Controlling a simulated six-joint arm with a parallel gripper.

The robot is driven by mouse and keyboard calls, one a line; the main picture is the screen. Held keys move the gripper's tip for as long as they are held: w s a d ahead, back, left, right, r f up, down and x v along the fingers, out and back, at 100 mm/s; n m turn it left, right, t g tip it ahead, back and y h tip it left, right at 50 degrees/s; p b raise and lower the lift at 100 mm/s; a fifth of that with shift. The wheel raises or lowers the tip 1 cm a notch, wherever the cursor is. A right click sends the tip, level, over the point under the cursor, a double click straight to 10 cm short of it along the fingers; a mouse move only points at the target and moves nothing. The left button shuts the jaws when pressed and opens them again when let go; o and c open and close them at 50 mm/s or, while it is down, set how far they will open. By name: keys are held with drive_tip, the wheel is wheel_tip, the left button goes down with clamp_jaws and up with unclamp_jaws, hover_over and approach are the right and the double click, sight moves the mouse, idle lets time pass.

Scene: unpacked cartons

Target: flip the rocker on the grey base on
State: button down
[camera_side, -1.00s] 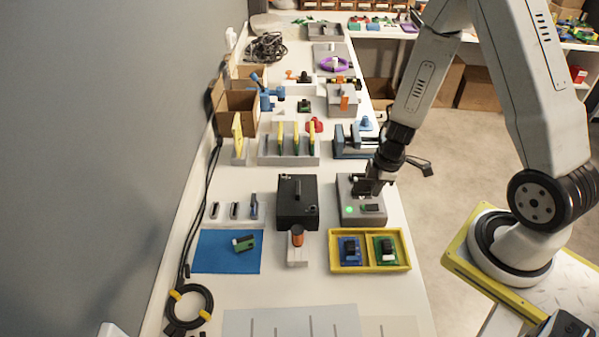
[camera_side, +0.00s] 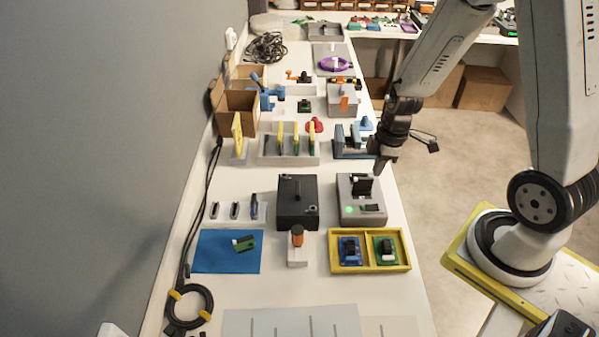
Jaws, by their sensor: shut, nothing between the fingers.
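The grey base (camera_side: 348,216) sits on the bench near its right edge, to the right of a black box. On its top is a black rocker (camera_side: 363,187), with one part standing raised. A green light (camera_side: 349,209) glows at the front left of the base, beside a small dark part (camera_side: 370,208). My gripper (camera_side: 379,169) is above and just behind the base, apart from the rocker. It points down and is shut and empty.
The black box (camera_side: 297,215) stands left of the base. A yellow tray (camera_side: 335,266) with a blue and a green board lies in front. A blue-grey vise (camera_side: 350,148) is behind. The white bench between holds some free room.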

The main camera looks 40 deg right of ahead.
drive_tip(key=shift+w+r, duration=0.1)
drive_tip(key=shift+r, duration=0.85)
drive_tip(key=shift+a, duration=0.1)
drive_tip(key=shift+w+a+r+m+t+h, duration=0.8)
drive_tip(key=shift+w+a+r+m+t, duration=0.45)
drive_tip(key=shift+w+r+m+t, duration=1.1)
drive_tip(key=s+a+r+m+g, duration=0.1)
drive_tip(key=s+a+m+g, duration=0.2)
drive_tip(key=s+a+m, duration=0.1)
drive_tip(key=shift+s+a+r+y, duration=0.25)
drive_tip(key=shift+s+a, duration=0.35)
drive_tip(key=shift+s, duration=0.8)
drive_tip(key=shift+f, duration=0.1)
